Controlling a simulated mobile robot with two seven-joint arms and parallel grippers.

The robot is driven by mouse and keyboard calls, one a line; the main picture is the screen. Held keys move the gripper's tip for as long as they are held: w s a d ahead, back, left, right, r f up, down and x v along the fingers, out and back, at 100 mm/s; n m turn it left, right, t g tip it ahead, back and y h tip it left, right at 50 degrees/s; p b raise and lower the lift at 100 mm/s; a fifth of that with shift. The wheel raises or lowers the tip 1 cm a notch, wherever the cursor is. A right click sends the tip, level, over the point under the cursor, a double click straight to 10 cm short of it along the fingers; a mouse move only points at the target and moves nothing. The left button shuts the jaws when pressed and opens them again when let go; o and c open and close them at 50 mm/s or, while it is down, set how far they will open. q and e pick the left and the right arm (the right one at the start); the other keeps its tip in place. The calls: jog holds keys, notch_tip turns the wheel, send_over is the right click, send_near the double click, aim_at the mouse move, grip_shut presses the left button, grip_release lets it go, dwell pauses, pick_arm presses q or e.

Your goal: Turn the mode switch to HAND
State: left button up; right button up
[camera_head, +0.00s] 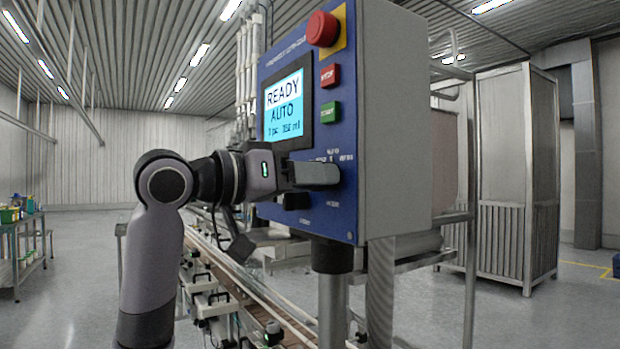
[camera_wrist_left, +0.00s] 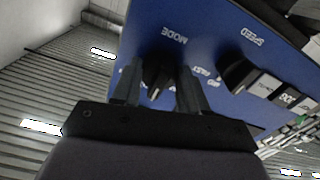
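The mode switch (camera_wrist_left: 158,72) is a black knob with a small white mark, under the word MODE on the blue panel in the left wrist view. My left gripper (camera_wrist_left: 158,92) is at the knob, with one finger on each side of it. The fingers stand apart; whether they touch the knob is hard to tell. In the head view my left gripper (camera_head: 318,174) reaches the lower part of the control box (camera_head: 400,120) and hides the switch. The screen (camera_head: 285,104) reads READY and AUTO. My right gripper is not in view.
A second black knob marked SPEED (camera_wrist_left: 238,75) sits beside the switch. A red emergency button (camera_head: 322,29), a red stop button (camera_head: 329,76) and a green button (camera_head: 329,112) are above my gripper. A conveyor (camera_head: 250,290) runs below. A tall cabinet (camera_head: 515,170) stands at right.

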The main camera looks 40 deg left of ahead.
pick_arm(q)
jog(key=shift+n, duration=0.4)
jog(key=shift+d+r+n+p, duration=0.1)
jog(key=shift+n+p, duration=1)
jog(key=shift+n, duration=0.95)
jog(key=shift+d+n+p, duration=0.1)
jog(key=shift+n+p, duration=1)
jog(key=shift+n, duration=0.95)
jog(key=shift+a, duration=0.1)
jog(key=o, duration=1.1)
jog(key=shift+c, duration=0.2)
